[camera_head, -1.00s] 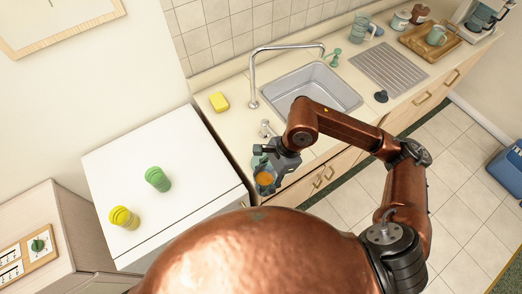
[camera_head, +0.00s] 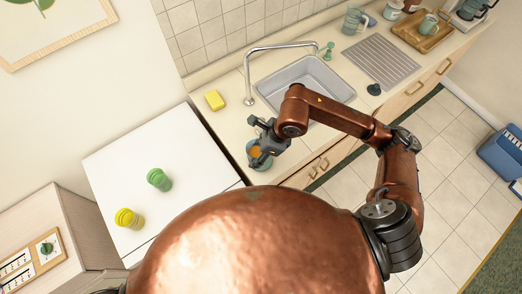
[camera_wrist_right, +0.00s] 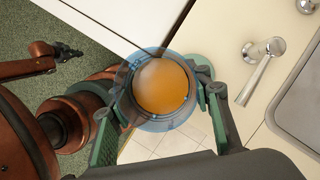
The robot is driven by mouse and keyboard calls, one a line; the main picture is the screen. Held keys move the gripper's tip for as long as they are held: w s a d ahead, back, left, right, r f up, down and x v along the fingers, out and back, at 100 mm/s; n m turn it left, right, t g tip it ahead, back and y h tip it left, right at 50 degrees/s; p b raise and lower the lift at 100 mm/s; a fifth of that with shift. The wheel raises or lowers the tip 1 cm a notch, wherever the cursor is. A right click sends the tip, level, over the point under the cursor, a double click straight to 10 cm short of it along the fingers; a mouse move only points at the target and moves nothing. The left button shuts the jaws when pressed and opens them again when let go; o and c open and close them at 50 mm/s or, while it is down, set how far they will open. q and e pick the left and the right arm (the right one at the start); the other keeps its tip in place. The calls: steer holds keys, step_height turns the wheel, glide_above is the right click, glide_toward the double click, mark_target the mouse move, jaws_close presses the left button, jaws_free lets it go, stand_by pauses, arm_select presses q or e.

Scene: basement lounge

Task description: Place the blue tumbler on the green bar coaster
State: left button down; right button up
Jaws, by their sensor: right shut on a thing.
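The blue tumbler (camera_head: 257,161) is clear blue and holds something orange. My right gripper (camera_head: 262,151) is shut on it, near the counter's front left corner beside the white cabinet. In the right wrist view the tumbler (camera_wrist_right: 163,89) is seen from above, its round rim between the two fingers of the right gripper (camera_wrist_right: 155,100). Floor tiles show below it there.
The white cabinet (camera_head: 185,147) carries a green cup (camera_head: 159,180) and a yellow cup (camera_head: 129,218). The counter holds a yellow sponge (camera_head: 214,99), a tap (camera_head: 249,80), a sink (camera_head: 318,73) and a drainer (camera_head: 381,62). A wooden tray (camera_head: 425,40) stands farther right.

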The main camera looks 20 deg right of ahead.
steer(key=w+d+f, duration=0.1)
steer(key=f, duration=0.1)
steer(key=w+f+p, duration=0.1)
steer(key=w+f, duration=0.1)
steer(key=f, duration=0.1)
steer(key=w+d+f+p, duration=0.1)
steer(key=f, duration=0.2)
steer(key=shift+w+d, duration=0.3)
steer(key=shift+d, duration=0.05)
steer(key=shift+f, duration=0.5)
steer(key=shift+f, duration=0.1)
steer(key=o, duration=1.5)
